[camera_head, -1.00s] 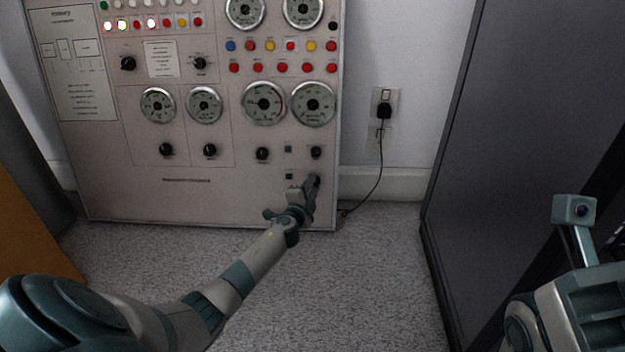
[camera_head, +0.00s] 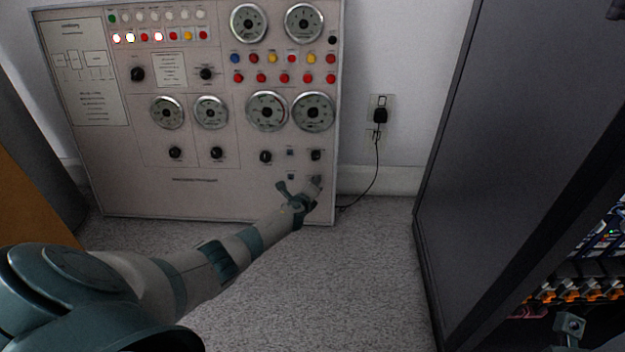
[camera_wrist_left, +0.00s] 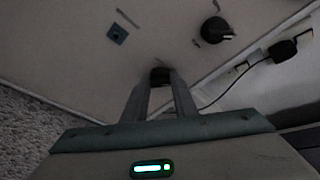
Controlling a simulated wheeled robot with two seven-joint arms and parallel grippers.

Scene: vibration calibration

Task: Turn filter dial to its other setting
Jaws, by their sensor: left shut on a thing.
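A pale control panel (camera_head: 130,195) stands against the wall, with several dials, gauges and buttons. My left gripper (camera_head: 316,182) reaches its lower right corner. In the left wrist view, its fingers (camera_wrist_left: 160,92) are shut on a small dark dial (camera_wrist_left: 160,74) on the panel face. The gripper hides this dial in the head view, and I cannot read its label. Another black dial (camera_head: 316,155) sits just above the gripper and also shows in the wrist view (camera_wrist_left: 216,30).
Two small blue squares (camera_head: 290,152) (camera_head: 291,176) lie left of the gripped dial. A black plug and cord (camera_head: 380,116) hang from the wall outlet to the right. A tall dark cabinet (camera_head: 500,130) stands at right. The carpet (camera_head: 330,285) between is clear.

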